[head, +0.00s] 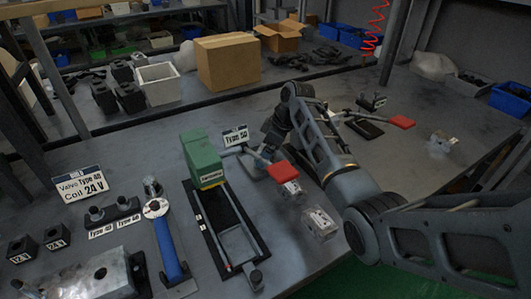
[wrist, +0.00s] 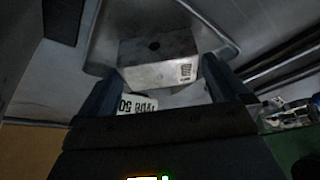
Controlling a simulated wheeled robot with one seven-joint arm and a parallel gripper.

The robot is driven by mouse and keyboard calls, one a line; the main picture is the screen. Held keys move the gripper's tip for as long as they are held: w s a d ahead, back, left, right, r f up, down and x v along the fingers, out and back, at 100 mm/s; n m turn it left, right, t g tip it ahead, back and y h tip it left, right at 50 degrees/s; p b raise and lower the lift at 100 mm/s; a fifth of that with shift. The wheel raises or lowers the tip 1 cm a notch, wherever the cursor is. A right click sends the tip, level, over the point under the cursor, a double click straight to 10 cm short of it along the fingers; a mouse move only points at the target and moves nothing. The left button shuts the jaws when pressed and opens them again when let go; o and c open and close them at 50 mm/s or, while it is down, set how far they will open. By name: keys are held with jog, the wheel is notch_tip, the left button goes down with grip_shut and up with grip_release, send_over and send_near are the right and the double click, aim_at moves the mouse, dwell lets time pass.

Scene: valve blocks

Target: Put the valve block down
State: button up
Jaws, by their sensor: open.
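A silvery valve block (wrist: 158,58) with a dark hole and small printed marks shows in the wrist view, against a grey metal surface. My gripper (wrist: 157,76) has its two dark fingers apart, one on each side of the block's near end. I cannot tell whether either finger touches it. A "Type 50" label (wrist: 137,105) shows just below the block, between the fingers. In the head view my gripper (head: 268,147) is low over the bench beside the "Type 50" sign (head: 236,136). The block at my gripper is not clearly visible there.
A clamp with a red handle (head: 283,172) is close to my gripper. Loose metallic blocks (head: 319,223) lie on the bench (head: 345,250). A green-headed fixture (head: 203,157) stands left, a second red-handled clamp (head: 402,121) right. A cardboard box (head: 228,62) is behind.

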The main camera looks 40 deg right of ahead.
jog(key=v, duration=1)
jog(key=shift+r, duration=0.2)
